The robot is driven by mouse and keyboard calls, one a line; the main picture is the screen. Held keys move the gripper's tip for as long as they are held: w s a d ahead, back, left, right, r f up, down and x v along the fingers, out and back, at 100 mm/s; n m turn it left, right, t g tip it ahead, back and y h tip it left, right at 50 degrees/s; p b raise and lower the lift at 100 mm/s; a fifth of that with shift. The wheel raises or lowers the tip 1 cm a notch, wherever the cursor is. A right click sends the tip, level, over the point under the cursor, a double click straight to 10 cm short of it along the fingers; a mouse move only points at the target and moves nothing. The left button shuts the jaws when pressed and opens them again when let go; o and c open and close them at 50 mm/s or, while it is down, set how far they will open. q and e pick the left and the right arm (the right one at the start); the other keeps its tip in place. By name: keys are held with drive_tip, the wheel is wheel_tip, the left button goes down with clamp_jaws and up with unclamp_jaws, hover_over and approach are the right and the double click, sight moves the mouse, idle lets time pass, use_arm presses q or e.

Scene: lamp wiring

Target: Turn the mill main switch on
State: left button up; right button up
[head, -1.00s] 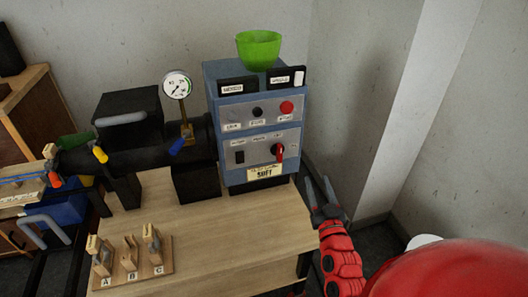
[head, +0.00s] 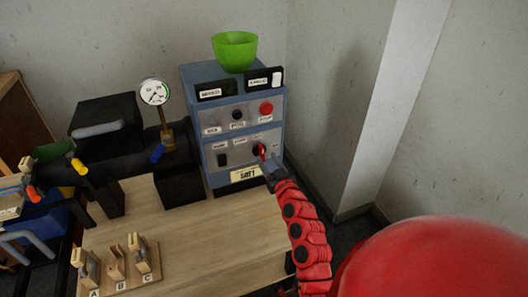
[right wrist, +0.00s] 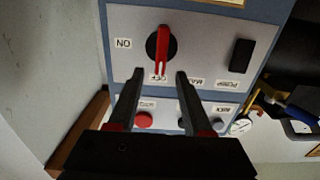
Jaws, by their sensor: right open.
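The blue mill control box (head: 284,110) stands at the back of the wooden bench. Its main switch (head: 260,150) is a red lever on a black round base, low on the right of the front panel. In the right wrist view the lever (right wrist: 163,50) points at the OFF label, and the ON label (right wrist: 123,43) is to the left. My right gripper (right wrist: 160,74) is open, its fingertips just short of the switch with the lever lined up between them. In the head view the gripper (head: 270,170) partly hides the panel's lower right. My left gripper is not in view.
A green bowl (head: 235,50) sits on top of the box. A red button (head: 266,109) is above the switch. A pressure gauge (head: 155,92) stands left of the box. A wooden rack (head: 125,280) marked A, B, C is at the bench front. The middle bench is clear.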

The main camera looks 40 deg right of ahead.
sight(263, 152)
drive_tip(key=shift+x, duration=1.95)
clamp_jaws()
